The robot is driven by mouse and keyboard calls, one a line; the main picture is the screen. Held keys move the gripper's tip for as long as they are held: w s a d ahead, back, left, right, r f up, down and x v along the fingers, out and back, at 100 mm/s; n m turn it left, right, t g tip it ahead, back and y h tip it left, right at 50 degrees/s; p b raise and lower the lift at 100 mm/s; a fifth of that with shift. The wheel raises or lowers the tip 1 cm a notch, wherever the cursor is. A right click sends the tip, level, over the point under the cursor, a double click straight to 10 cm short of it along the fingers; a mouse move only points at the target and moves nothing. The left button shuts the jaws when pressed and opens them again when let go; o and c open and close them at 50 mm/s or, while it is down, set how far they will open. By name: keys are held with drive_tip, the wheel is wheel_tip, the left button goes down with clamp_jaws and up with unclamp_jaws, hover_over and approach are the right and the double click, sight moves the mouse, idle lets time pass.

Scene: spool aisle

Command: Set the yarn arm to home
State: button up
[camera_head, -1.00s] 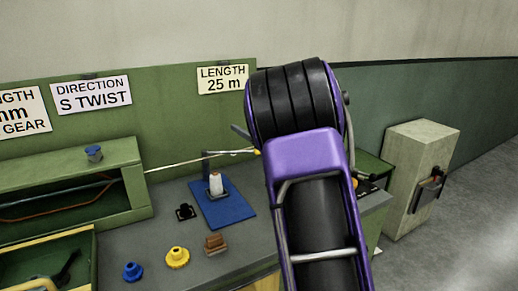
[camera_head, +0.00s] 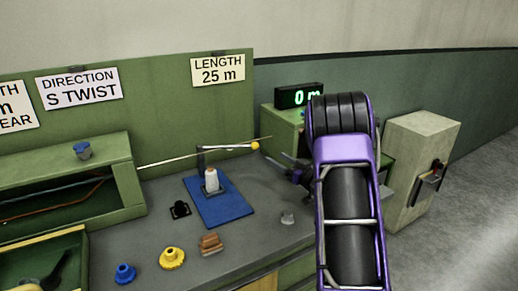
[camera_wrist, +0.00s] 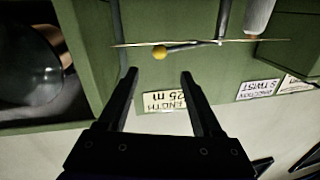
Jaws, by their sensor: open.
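The yarn arm (camera_head: 225,148) is a thin grey bar with a yellow ball (camera_head: 255,146) at its right end, on a post behind a white spool (camera_head: 211,180) on a blue mat (camera_head: 224,208). A pale yarn line runs past the ball. In the wrist view, which is upside down, the ball (camera_wrist: 160,53) and bar (camera_wrist: 190,46) lie beyond my fingertips. My gripper (camera_wrist: 158,77) is open and empty, with a gap to the ball. In the head view it shows partly as dark pieces right of the ball; my arm hides some of it.
A blue knob (camera_head: 124,273), yellow gear (camera_head: 172,258) and brown block (camera_head: 210,244) sit on the bench front. A beige box with a lever (camera_head: 420,160) stands right. Signs hang on the green panel.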

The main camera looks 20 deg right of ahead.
sight(257, 147)
drive_tip(key=x, duration=1)
drive_tip(key=shift+w, duration=0.25)
clamp_jaws()
idle(0.9)
